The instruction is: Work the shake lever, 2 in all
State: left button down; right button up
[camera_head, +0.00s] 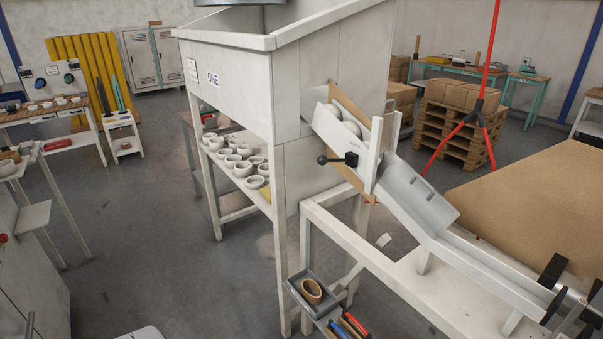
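The shake lever is a short dark rod with a round black knob (322,160), joined to a black block (352,159) on the side of the white hopper machine (300,100). The rod points left and lies about level. Beside it, a sloping chute (335,133) holds a few pale rolls behind an upright white gate plate (375,153). Below the gate, a grey metal trough (418,193) with a handle slopes down to the right and looks empty. Neither of my grippers shows in this view, so nothing is seen touching the lever.
A white frame table (400,270) carries the trough, with black and metal fittings (560,290) at its right end. A grey tray (306,295) holds a brown ring. Floor at left is open.

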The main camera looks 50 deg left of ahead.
aim_at(322, 160)
jog(key=z, duration=0.35)
jog(key=k, duration=0.25)
jog(key=u, duration=1.35)
jog(key=i, duration=0.9)
jog(key=u, duration=0.95)
jog(key=k, duration=0.6)
jog(key=z, duration=0.95)
jog(key=i, duration=0.5)
jog(key=u, duration=0.05)
